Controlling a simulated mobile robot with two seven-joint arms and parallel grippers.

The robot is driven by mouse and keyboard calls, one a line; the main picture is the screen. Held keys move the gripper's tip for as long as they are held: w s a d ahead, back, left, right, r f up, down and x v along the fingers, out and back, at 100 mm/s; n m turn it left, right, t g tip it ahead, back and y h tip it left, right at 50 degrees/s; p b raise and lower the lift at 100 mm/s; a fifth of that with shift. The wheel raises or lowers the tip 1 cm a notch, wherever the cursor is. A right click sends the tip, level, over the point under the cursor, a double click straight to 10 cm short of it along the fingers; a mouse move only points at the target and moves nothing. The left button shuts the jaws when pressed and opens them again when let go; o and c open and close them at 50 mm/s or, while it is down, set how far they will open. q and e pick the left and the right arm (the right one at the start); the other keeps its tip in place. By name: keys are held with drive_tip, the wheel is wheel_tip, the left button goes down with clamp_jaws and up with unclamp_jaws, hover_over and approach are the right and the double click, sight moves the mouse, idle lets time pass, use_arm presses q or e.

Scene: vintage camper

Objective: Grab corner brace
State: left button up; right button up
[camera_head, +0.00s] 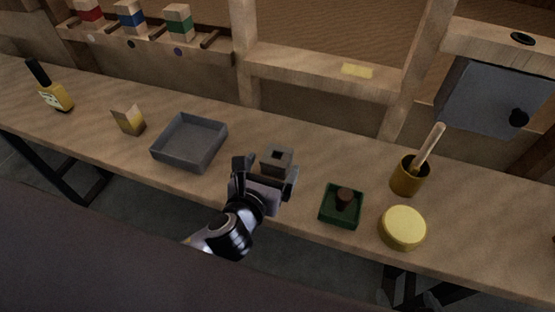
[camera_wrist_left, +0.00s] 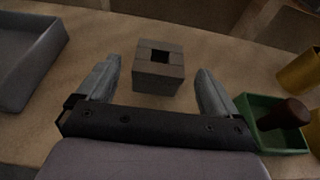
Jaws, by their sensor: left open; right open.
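My left gripper (camera_head: 268,173) is open over the front part of the workbench. A small grey-brown block with a dark square hole in its top (camera_head: 277,161) stands just beyond its fingers. In the left wrist view, the block (camera_wrist_left: 158,73) sits between and slightly ahead of the two spread fingertips (camera_wrist_left: 160,82), with gaps on both sides. A small angular tan and yellow piece (camera_head: 128,120) stands left of the grey tray. I cannot tell for certain which of these two is the corner brace. My right gripper is not in view.
The grey tray (camera_head: 159,157) is left of my gripper. To the right are a green box with a brown knob (camera_head: 341,206), a round yellow tin (camera_head: 402,228) and a brass cup with a wooden handle (camera_head: 408,178).

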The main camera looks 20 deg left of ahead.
sight(273, 163)
use_arm(q)
drive_tip(key=x, duration=0.3)
drive_tip(key=shift+f, duration=0.15)
drive_tip(key=c, duration=1)
drive_tip(key=shift+c, duration=1.2)
